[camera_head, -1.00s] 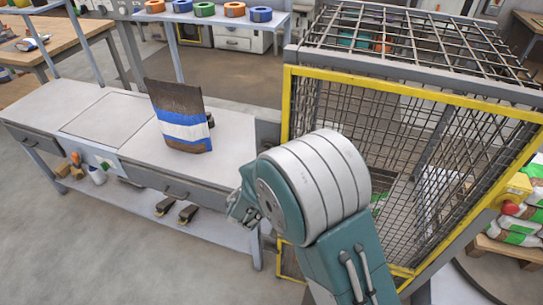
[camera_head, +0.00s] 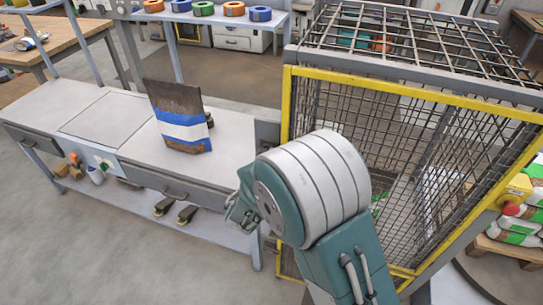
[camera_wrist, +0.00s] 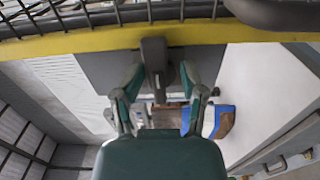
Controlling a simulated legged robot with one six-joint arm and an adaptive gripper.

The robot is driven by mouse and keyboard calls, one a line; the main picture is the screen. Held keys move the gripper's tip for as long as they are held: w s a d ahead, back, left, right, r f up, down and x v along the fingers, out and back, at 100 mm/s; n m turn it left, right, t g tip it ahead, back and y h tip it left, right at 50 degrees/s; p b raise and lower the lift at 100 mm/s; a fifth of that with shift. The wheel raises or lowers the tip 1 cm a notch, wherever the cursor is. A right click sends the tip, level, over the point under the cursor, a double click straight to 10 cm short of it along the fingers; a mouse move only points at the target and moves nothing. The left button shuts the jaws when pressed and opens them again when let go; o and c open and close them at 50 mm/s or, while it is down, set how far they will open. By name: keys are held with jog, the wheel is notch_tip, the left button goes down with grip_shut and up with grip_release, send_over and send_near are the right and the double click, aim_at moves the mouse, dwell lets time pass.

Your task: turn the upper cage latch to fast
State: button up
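The upper cage latch shows in the wrist view as a dark grey lever (camera_wrist: 153,55) on the yellow cage frame (camera_wrist: 80,42), its length pointing down the picture, across the bar. My gripper (camera_wrist: 160,75) is open, with one finger on each side of the lever. The left fingertip is close to the lever; I cannot tell if it touches. A gap shows on the right. In the head view my gripper (camera_head: 238,212) is at the cage's left front corner, partly behind my wrist, and the latch is hidden there.
The mesh cage (camera_head: 440,150) with yellow edges fills the right. A grey bench (camera_head: 110,130) with a brown, blue and white bag (camera_head: 182,125) stands left of it. A red button on a yellow box (camera_head: 515,195) is at the far right. Open floor lies at lower left.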

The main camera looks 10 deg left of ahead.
jog(key=s+a, duration=0.1)
jog(key=s, duration=1)
jog(key=s+d+r+m+g+h, duration=0.1)
jog(key=d+r+m+g+h, duration=0.2)
jog(key=d, duration=0.5)
jog(key=d+r+m+g+h, duration=0.2)
jog(key=d+m+g+h, duration=0.15)
jog(key=d, duration=0.55)
jog(key=s+d+r+m+g+h, duration=0.1)
jog(key=d+r+m+g+h, duration=0.2)
jog(key=d, duration=0.5)
jog(key=s+d+r+m+g+y, duration=0.1)
jog(key=s+d+r+m+y, duration=0.1)
jog(key=s+y, duration=0.3)
jog(key=s+d+r+m+g+y, duration=0.2)
jog(key=s+d+r+m+y, duration=0.1)
jog(key=s, duration=0.5)
jog(key=shift+s+d+r+m+y, duration=0.4)
jog(key=shift+d+m+y, duration=0.25)
jog(key=shift+m+y, duration=0.75)
